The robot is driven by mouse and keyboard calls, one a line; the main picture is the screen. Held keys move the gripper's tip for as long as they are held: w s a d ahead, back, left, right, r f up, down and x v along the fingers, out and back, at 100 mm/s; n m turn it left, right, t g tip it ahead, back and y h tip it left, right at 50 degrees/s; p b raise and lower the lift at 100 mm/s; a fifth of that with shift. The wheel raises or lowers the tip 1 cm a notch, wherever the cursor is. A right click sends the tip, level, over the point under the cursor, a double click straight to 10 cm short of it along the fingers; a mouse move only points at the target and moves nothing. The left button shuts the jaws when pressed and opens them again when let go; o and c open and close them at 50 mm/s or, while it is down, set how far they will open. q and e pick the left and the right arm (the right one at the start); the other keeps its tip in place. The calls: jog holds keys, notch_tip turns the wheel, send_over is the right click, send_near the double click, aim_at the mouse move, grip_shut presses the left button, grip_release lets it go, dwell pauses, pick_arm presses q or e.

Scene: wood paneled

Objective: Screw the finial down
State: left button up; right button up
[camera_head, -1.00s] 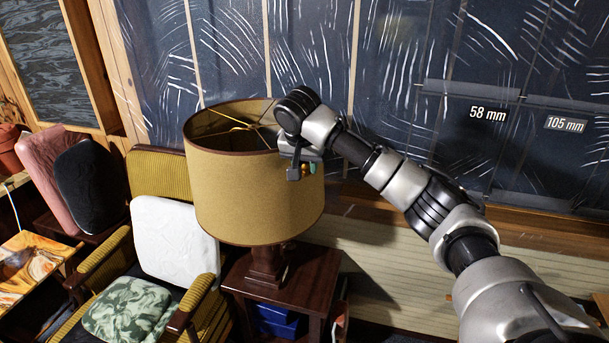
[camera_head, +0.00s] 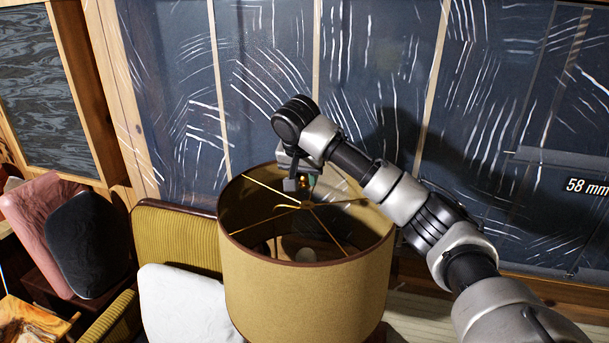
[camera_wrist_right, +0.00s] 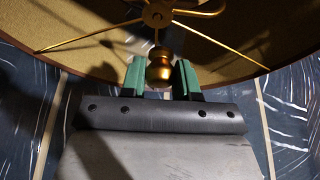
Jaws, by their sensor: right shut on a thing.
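The finial (camera_wrist_right: 160,66) is a small brass knob between the green fingertips of my right gripper (camera_wrist_right: 160,82) in the right wrist view. The gripper is shut on it. Just beyond it in that view is the brass hub (camera_wrist_right: 157,15) of the lampshade's spider; I cannot tell whether finial and hub touch. In the head view my right gripper (camera_head: 303,183) is above the open top of the tan lampshade (camera_head: 305,285), over the back part of the shade. The hub (camera_head: 307,205) shows just below the gripper. My left gripper is not in view.
A mustard armchair (camera_head: 178,235) with a white cushion (camera_head: 185,305) stands left of the lamp. Pink (camera_head: 35,215) and black (camera_head: 85,245) cushions lie farther left. A dark, white-streaked wall (camera_head: 380,60) rises behind the lamp.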

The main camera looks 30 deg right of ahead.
aim_at(306, 188)
jog(key=shift+w, duration=0.3)
jog(key=shift+s+r, duration=0.2)
jog(key=shift+r, duration=0.05)
jog(key=shift+s+r, duration=0.2)
jog(key=shift+s, duration=0.3)
jog(key=shift+s+r, duration=0.2)
jog(key=shift+s, duration=0.3)
jog(key=shift+w+f+b, duration=0.2)
jog(key=shift+w+f, duration=0.15)
jog(key=shift+f, duration=0.25)
jog(key=shift+w+f+b, duration=0.15)
jog(key=shift+w+f, duration=0.15)
jog(key=shift+f, duration=0.3)
jog(key=shift+s+f+b, duration=0.3)
jog(key=shift+f, duration=0.6)
jog(key=shift+w+f, duration=0.15)
jog(key=shift+f, duration=0.5)
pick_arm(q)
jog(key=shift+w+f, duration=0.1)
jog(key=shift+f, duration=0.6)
pick_arm(e)
jog(key=shift+r, duration=0.1)
